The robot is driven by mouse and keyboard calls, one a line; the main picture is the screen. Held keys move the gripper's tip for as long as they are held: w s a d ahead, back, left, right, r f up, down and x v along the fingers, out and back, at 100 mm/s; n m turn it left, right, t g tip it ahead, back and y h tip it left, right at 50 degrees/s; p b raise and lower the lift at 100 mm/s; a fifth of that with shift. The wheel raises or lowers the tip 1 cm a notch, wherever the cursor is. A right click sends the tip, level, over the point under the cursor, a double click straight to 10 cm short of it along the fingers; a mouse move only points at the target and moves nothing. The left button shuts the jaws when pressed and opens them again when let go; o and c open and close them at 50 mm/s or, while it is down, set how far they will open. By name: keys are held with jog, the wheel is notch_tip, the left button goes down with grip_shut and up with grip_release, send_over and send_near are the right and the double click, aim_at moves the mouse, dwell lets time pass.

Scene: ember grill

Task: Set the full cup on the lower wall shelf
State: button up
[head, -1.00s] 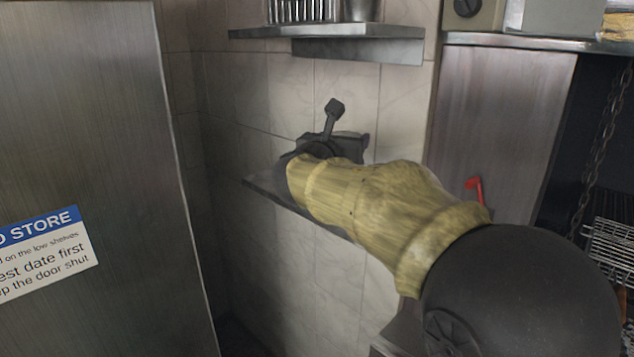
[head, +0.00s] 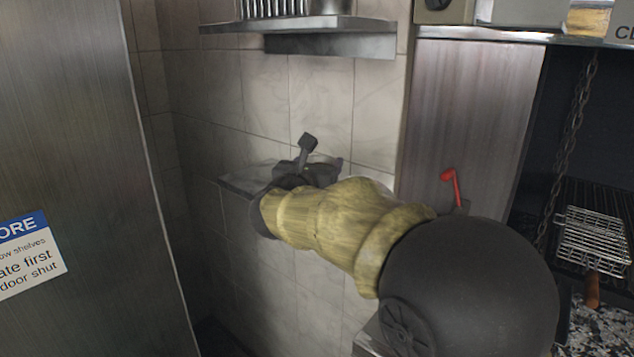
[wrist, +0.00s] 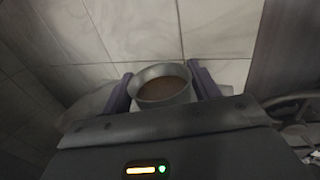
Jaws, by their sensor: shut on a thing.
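The cup (wrist: 162,90) is a grey round metal cup filled with brown liquid. In the wrist view it stands between the two fingers of my gripper (wrist: 162,82), which is shut on it. The cup looks about level. In the head view my gripper (head: 308,168) is near the tiled wall, at the lower wall shelf (head: 236,184). My forearm and gripper hide the cup and most of that shelf there. I cannot tell whether the cup touches the shelf.
An upper metal shelf (head: 330,45) with metal ware on it is above my gripper. A steel door (head: 70,120) with a sign stands at the left. A steel panel (head: 470,120), a red handle (head: 450,185) and a grill basket (head: 595,240) are at the right.

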jog(key=shift+r, duration=0.1)
jog(key=shift+f, duration=1.9)
jog(key=o, duration=1.1)
jog(key=shift+f, duration=0.1)
jog(key=shift+s, duration=0.1)
jog(key=b+v, duration=0.2)
jog(key=v, duration=0.9)
jog(key=shift+s+a, duration=0.1)
jog(key=shift+s, duration=0.3)
